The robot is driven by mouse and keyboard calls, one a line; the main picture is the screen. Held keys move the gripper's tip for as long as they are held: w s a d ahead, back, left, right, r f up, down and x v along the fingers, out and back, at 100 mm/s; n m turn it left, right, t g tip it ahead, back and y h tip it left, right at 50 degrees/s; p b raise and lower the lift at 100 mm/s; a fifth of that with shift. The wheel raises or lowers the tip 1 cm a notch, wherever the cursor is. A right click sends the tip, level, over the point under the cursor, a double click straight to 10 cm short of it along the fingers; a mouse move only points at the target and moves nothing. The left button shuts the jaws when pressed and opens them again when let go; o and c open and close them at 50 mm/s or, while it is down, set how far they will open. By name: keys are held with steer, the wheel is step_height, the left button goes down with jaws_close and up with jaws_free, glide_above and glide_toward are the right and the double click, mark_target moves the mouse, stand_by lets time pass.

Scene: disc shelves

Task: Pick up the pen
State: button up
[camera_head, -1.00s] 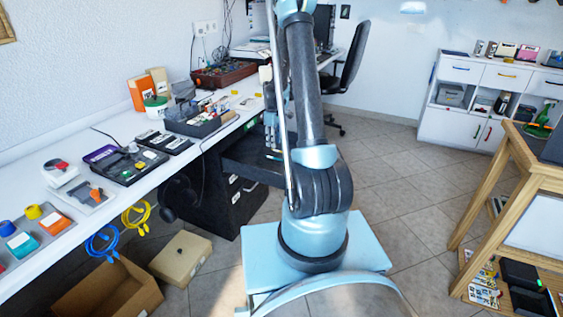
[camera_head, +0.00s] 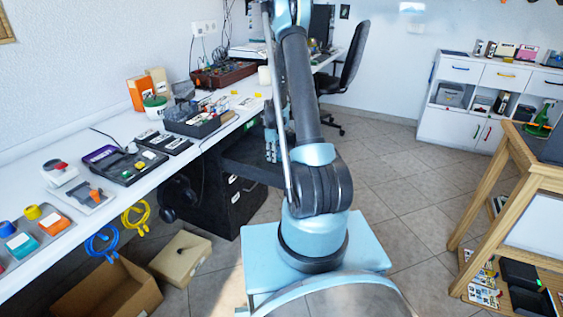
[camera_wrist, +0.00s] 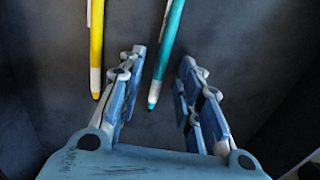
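In the wrist view a teal pen (camera_wrist: 168,40) lies on a dark surface, its tip end between my gripper's fingers. A yellow pen (camera_wrist: 96,45) lies to its left, outside the left finger. My gripper (camera_wrist: 163,62) is open, with a clear gap on both sides of the teal pen, and holds nothing. In the head view my gripper (camera_head: 271,148) points down beside the white desk, over a dark open drawer (camera_head: 243,160). The pens cannot be made out there.
The white desk (camera_head: 130,185) runs along the left wall, with trays and tools on it. A black drawer cabinet (camera_head: 232,198) stands beneath. Cardboard boxes (camera_head: 180,258) lie on the floor. A wooden stand (camera_head: 490,205) is at the right. The middle floor is clear.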

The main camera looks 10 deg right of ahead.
jaws_close()
stand_by(0.3)
